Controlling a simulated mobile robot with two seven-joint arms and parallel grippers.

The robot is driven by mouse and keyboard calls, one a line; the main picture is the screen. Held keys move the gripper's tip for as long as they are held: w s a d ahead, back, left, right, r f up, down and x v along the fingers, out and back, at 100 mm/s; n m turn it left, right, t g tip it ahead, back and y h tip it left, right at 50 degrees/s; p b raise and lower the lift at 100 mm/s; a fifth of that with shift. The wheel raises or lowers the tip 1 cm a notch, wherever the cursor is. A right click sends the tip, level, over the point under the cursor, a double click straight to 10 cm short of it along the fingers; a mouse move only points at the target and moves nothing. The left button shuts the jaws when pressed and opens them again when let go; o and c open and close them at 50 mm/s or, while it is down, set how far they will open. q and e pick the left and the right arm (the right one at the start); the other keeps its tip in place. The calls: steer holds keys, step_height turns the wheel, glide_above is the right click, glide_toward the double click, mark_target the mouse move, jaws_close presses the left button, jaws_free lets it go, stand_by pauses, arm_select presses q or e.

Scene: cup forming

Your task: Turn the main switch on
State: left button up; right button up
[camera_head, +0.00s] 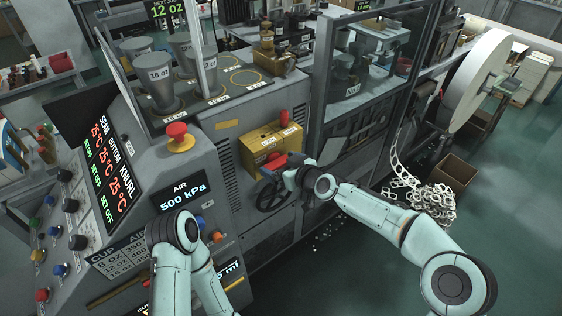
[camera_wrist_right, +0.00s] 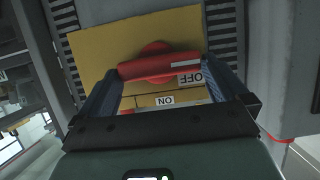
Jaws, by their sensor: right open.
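The main switch is a red rotary handle (camera_wrist_right: 150,66) on a yellow plate (camera_wrist_right: 95,45) in the right wrist view. The handle lies crosswise, its pale-marked end beside the OFF label (camera_wrist_right: 190,78). The ON label (camera_wrist_right: 166,100) sits lower on the plate, nearer my gripper. My right gripper (camera_wrist_right: 164,72) is open, with one blue-padded finger near each end of the handle; I cannot tell whether they touch it. In the head view the red handle (camera_head: 272,165) is partly hidden by my right gripper (camera_head: 284,171). My left arm shows at lower centre, but its gripper is not in view.
A red emergency button (camera_head: 178,133) and the control panel (camera_head: 110,190) are to the left. Open floor (camera_head: 330,275) lies in front of the machine.

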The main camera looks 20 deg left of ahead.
steer(key=shift+f, duration=0.1)
steer(key=c, duration=0.7)
steer(key=shift+c, duration=0.2)
